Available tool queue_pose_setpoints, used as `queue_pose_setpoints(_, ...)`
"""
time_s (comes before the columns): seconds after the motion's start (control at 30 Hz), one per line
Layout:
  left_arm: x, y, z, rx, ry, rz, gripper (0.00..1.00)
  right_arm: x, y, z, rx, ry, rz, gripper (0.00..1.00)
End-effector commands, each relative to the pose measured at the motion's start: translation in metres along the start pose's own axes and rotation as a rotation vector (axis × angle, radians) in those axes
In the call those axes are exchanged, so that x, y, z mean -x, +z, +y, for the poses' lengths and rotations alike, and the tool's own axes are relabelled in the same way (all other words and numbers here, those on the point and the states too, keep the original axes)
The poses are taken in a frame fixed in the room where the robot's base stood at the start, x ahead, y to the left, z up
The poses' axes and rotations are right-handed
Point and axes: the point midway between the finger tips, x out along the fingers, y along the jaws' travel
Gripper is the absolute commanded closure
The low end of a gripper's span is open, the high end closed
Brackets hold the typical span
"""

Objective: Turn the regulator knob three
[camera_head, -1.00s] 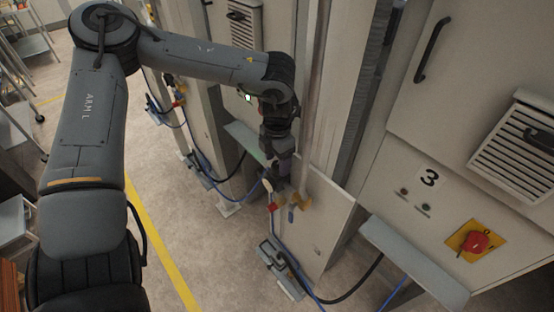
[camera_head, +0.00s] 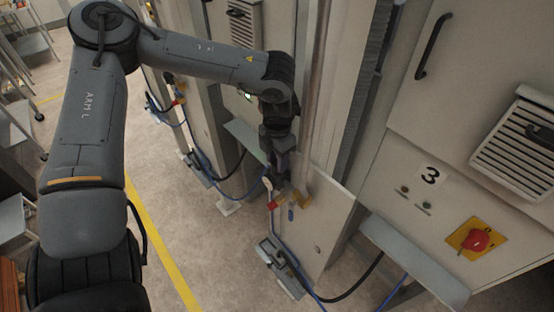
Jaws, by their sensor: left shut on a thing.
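My left gripper (camera_head: 276,178) points down at the regulator on the post beside the cabinet marked 3, and is shut on the regulator knob. The jaws hide most of the knob. Just below the gripper are brass-coloured fittings (camera_head: 304,200), a red valve handle (camera_head: 272,205) and a small blue part (camera_head: 291,214). My right gripper is not in view.
A red rotary switch (camera_head: 475,240) on a yellow plate sits on the cabinet at right. A grey ledge (camera_head: 415,262) juts out below it. Blue and black hoses run to a foot unit (camera_head: 280,268) on the floor. Open floor lies left of the post.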

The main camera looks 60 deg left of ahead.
Motion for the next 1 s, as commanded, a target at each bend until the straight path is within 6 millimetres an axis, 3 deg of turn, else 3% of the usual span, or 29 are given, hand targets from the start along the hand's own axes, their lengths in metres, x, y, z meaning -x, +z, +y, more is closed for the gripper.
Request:
queue_pose_setpoints(0.1,-0.003,0.001,-0.001,0.126,0.001,-0.002,0.91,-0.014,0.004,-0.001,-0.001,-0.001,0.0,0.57)
queue_pose_setpoints(0.3,-0.001,0.0,-0.001,0.293,0.0,-0.001,0.91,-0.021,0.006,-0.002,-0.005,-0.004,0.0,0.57)
queue_pose_setpoints(0.63,0.001,0.0,-0.001,0.321,0.0,-0.001,0.91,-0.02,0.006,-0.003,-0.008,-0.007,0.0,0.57)
queue_pose_setpoints(0.67,0.001,0.0,-0.001,0.321,0.0,-0.001,0.59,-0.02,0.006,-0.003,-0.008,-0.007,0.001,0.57)
queue_pose_setpoints(0.8,0.001,0.0,-0.001,0.32,0.0,-0.001,0.38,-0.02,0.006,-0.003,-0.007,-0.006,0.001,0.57)
queue_pose_setpoints(1.0,0.0,0.0,-0.001,0.32,0.0,0.0,0.35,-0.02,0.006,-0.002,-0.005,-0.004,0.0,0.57)
